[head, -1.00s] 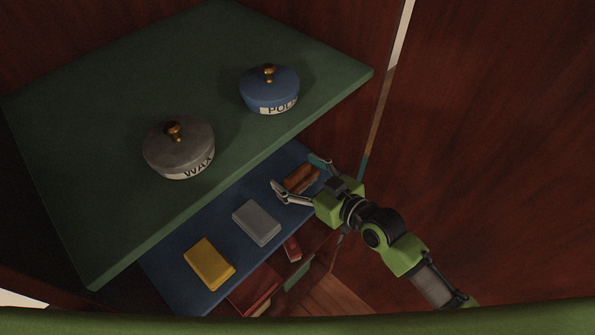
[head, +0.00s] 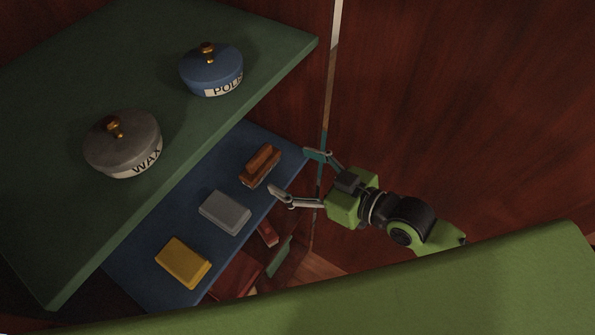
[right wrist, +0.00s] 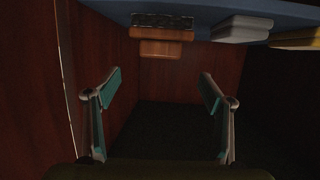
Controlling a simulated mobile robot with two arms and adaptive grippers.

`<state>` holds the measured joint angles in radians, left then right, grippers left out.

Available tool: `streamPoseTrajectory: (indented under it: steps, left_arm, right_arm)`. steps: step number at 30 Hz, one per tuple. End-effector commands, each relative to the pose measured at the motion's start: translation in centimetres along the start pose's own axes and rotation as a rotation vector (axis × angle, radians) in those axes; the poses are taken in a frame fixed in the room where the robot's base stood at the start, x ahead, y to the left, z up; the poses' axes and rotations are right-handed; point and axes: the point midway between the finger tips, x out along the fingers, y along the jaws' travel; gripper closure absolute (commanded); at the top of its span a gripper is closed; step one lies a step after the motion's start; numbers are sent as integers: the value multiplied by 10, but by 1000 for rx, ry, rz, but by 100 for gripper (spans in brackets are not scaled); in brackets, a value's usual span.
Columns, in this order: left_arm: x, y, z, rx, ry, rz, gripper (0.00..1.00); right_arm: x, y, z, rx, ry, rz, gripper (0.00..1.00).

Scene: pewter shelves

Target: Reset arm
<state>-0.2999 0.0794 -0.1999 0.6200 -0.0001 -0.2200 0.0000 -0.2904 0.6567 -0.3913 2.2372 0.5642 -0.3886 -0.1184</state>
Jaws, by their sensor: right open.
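My right gripper (head: 293,172) is open and empty, just off the front edge of the blue shelf (head: 228,158) in the head view. In the right wrist view its two teal-padded fingers (right wrist: 160,90) are spread with nothing between them. A brown brush-like block (head: 260,166) lies on the blue shelf, a little left of the fingers and apart from them. It also shows at the top of the right wrist view (right wrist: 161,40). My left gripper is not in view.
A grey block (head: 225,212) and a yellow block (head: 183,262) lie on the blue shelf. A grey WAX tin (head: 122,148) and a blue POLISH tin (head: 211,70) stand on the green upper shelf (head: 60,215). A reddish wooden wall (head: 450,100) rises at right.

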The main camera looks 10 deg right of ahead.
Motion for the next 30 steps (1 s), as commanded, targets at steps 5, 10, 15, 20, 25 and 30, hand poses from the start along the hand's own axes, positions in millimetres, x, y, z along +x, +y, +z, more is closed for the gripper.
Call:
streamPoseTrajectory:
  steps: [5, 10, 15, 20, 25, 30]
  left_arm:
    - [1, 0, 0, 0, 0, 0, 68]
    - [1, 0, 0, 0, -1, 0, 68]
    - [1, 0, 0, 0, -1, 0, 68]
    - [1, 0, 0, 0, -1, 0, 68]
    - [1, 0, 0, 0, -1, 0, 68]
    - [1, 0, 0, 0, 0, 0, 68]
  right_arm:
    - [-6, 0, -1, -1, 1, -1, 26]
    - [-6, 0, -1, -1, 1, -1, 26]
    - [-6, 0, -1, -1, 1, -1, 26]
    - [-6, 0, 0, 0, -1, 0, 26]
    - [-7, -4, 14, 11, -67, 20, 26]
    - [-18, -4, 49, 47, -243, 89, 26]
